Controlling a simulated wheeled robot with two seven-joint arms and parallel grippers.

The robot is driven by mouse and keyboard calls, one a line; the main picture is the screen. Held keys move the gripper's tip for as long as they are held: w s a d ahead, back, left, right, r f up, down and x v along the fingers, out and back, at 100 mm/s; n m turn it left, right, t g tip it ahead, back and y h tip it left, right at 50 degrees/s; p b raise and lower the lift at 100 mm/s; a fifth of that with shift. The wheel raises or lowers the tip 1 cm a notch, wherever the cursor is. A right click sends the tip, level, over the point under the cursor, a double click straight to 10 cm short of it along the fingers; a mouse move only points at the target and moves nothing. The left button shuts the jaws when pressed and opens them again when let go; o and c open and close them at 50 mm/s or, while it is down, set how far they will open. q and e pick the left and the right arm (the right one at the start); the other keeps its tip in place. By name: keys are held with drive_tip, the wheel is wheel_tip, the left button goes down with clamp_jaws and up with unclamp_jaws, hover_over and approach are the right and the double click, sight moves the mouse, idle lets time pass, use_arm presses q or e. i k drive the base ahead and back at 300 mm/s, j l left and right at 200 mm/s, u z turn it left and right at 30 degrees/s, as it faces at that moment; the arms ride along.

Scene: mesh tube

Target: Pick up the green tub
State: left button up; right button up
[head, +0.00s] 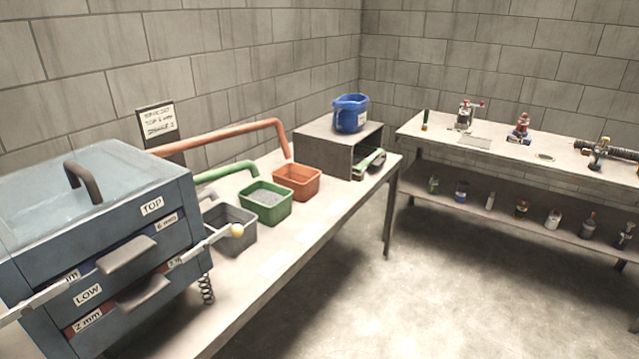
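The green tub (265,203) stands on the bench between a grey tub and an orange tub. It is open at the top and holds grey, grainy material. The end of a green pipe (231,171) hangs close to its back left rim. Neither of my grippers can be made out in the head view, so nothing is seen touching the tub.
A grey tub (238,246) and an orange tub (297,182) flank the green tub closely. A blue-grey sieve box (120,165) with drawers stands at the left. A blue bucket (349,115) sits on a grey box (322,140). The bench front (290,255) is clear.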

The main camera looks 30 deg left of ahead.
sight(273, 202)
drive_tip(key=i+u, duration=0.15)
drive_tip(key=i, duration=0.3)
drive_tip(key=i+l+u, duration=0.2)
drive_tip(key=i, duration=0.25)
drive_tip(key=i+l+u, duration=0.15)
drive_tip(key=i, duration=0.25)
drive_tip(key=i+l+u, duration=0.15)
drive_tip(key=i, duration=0.3)
